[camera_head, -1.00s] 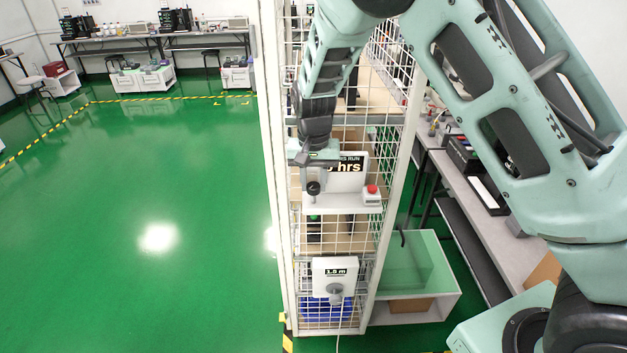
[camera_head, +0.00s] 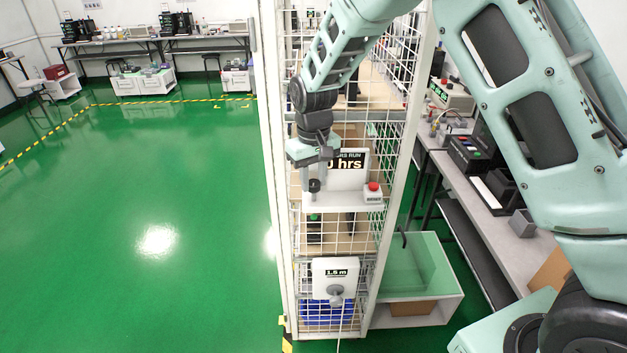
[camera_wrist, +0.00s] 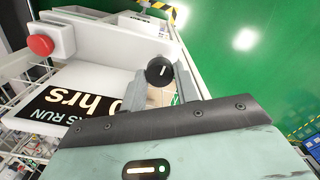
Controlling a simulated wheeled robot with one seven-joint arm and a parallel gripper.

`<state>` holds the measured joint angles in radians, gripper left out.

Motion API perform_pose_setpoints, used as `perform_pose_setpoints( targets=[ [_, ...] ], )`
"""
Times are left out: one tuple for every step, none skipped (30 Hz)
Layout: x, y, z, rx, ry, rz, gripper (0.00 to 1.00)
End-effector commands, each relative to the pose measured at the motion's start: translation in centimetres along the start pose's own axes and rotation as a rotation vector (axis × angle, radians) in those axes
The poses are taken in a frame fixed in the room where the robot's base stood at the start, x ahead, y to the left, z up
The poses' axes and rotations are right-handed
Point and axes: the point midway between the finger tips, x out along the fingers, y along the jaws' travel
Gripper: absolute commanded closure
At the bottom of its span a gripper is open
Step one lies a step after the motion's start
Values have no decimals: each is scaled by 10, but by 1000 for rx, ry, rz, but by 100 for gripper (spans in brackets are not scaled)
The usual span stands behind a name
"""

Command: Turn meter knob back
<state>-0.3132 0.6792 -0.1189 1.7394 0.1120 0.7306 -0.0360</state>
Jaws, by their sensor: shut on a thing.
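The white hour meter (camera_head: 345,198) has a display ending in "hrs" under "HRS RUN", partly covered by my gripper in the head view. Its panel also shows in the wrist view (camera_wrist: 95,75). A round black knob (camera_wrist: 160,71) with a white pointer line stands at the meter's front corner; it also shows in the head view (camera_head: 314,186). My gripper (camera_wrist: 163,82) is shut on this knob, with a grey finger on either side. In the head view my gripper (camera_head: 313,172) comes down on the knob from above.
A red button (camera_head: 373,187) on a white box sits at the meter's right; it also shows in the wrist view (camera_wrist: 41,44). A white wire-mesh rack surrounds both. Green floor at left is clear.

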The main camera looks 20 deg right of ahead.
Motion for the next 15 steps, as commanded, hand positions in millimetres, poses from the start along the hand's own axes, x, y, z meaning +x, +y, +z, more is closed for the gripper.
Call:
perform_pose_setpoints(
  targets=[
    [-1,1,-1,-22,4,-1,92],
    [-1,1,-1,-36,4,0,92],
    [-1,0,-1,-53,4,0,92],
    [-1,0,-1,-64,4,0,92],
    [-1,0,-1,-73,4,0,92],
    [-1,0,-1,-84,4,0,92],
    [-1,0,-1,-91,4,0,92],
    [-1,0,-1,-98,4,0,92],
    [-1,0,-1,-105,4,0,92],
    [-1,0,-1,-109,4,0,92],
    [-2,0,-1,-112,4,0,92],
    [-2,0,-1,-115,4,0,92],
    [-2,0,-1,-117,4,0,92],
    [-2,0,-1,-118,5,0,92],
    [-2,0,-1,-119,5,1,92]
  ],
)
